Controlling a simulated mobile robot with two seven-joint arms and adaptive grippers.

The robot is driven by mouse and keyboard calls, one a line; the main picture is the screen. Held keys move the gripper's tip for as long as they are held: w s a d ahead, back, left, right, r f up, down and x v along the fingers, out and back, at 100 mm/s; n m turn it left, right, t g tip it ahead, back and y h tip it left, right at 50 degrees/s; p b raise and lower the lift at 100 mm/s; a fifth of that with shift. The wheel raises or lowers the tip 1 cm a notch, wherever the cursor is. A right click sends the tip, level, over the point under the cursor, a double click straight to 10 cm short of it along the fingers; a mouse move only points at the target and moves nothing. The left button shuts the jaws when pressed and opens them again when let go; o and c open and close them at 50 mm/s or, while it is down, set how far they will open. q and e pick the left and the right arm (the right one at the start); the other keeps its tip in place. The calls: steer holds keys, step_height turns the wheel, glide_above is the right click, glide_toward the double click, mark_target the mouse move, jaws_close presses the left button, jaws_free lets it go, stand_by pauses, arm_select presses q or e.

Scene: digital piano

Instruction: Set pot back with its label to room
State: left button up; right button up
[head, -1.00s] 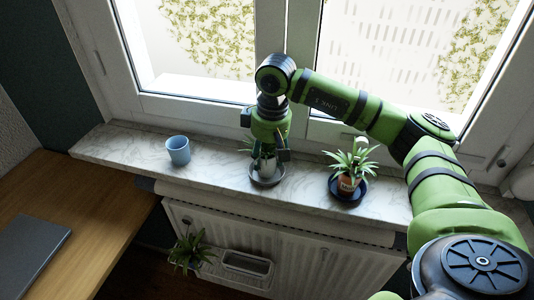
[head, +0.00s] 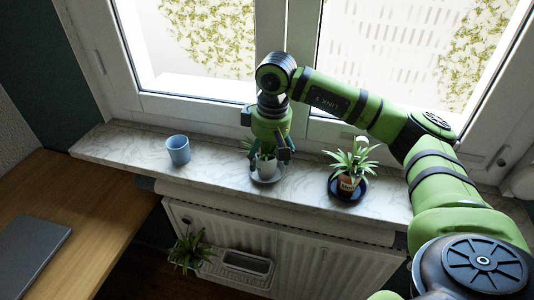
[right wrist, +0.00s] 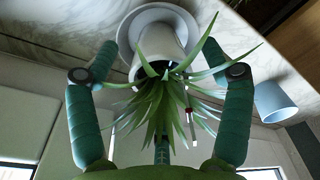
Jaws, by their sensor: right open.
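A white pot (head: 267,167) with a spiky green plant stands on a light saucer (head: 268,178) on the windowsill. My right gripper (head: 268,160) is above it, pointing down, with its fingers open on either side. In the right wrist view the white pot (right wrist: 162,42) sits between the two spread teal fingers (right wrist: 160,52), and the leaves (right wrist: 165,100) reach up towards the palm. A thin marker with a red part (right wrist: 191,118) shows among the leaves. I cannot make out a label on the pot's visible side. My left gripper is not in view.
A blue cup (head: 178,150) stands left on the marble sill (head: 215,170). The window is close behind.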

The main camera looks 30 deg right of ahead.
mark_target(267, 157)
steer(key=shift+s+r+p, duration=0.2)
steer(key=shift+r+p, duration=0.9)
steer(key=shift+r, duration=1)
step_height(267, 157, up, 8)
steer(key=s, duration=0.1)
steer(key=shift+d, duration=0.15)
steer(key=shift+r, duration=0.1)
